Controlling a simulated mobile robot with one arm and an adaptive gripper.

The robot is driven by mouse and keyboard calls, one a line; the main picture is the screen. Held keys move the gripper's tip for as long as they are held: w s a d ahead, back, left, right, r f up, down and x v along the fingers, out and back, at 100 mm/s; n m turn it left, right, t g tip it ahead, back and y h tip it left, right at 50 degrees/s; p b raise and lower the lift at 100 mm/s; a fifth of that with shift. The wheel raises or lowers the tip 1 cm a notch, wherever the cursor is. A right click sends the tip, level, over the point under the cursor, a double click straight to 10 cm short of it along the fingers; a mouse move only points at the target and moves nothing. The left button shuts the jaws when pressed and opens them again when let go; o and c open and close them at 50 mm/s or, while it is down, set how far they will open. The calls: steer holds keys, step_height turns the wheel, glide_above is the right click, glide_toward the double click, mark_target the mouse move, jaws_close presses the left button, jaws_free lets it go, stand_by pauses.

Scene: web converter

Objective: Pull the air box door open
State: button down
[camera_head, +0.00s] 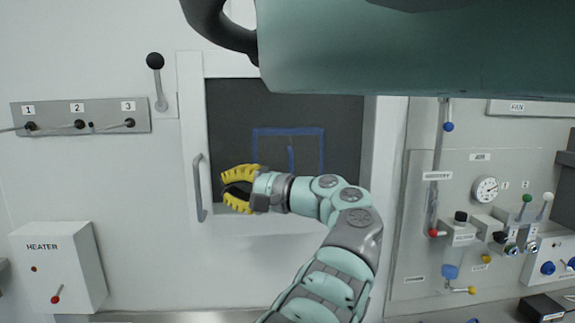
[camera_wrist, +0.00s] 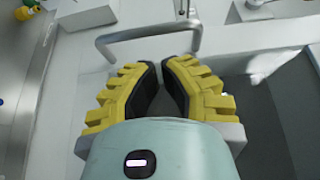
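The air box door appears to be the white framed door (camera_head: 194,120) with a dark window, standing closed in the middle of the head view. Its grey vertical bar handle (camera_head: 199,188) is on the left side of the frame. My gripper (camera_head: 224,189), with yellow ribbed fingers and black inner pads, is just right of the handle and points toward it. In the wrist view the fingertips (camera_wrist: 160,64) are close together with a narrow gap and nothing between them. The handle (camera_wrist: 150,34) lies beyond the tips, apart from them.
A lever with a black knob (camera_head: 156,62) and a numbered switch panel (camera_head: 80,117) are left of the door. A heater box (camera_head: 58,265) juts out at lower left. A panel with a gauge (camera_head: 485,189) and valves is at right.

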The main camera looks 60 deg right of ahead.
mark_target(204, 183)
steer(key=p+x, duration=0.3)
steer(key=x, duration=0.2)
steer(key=shift+a+r, duration=0.1)
steer(key=shift+r, duration=0.1)
steer(key=shift+w+a+f+p, duration=0.15)
steer(key=shift+w+f+p, duration=0.05)
steer(key=shift+w+p, duration=0.35)
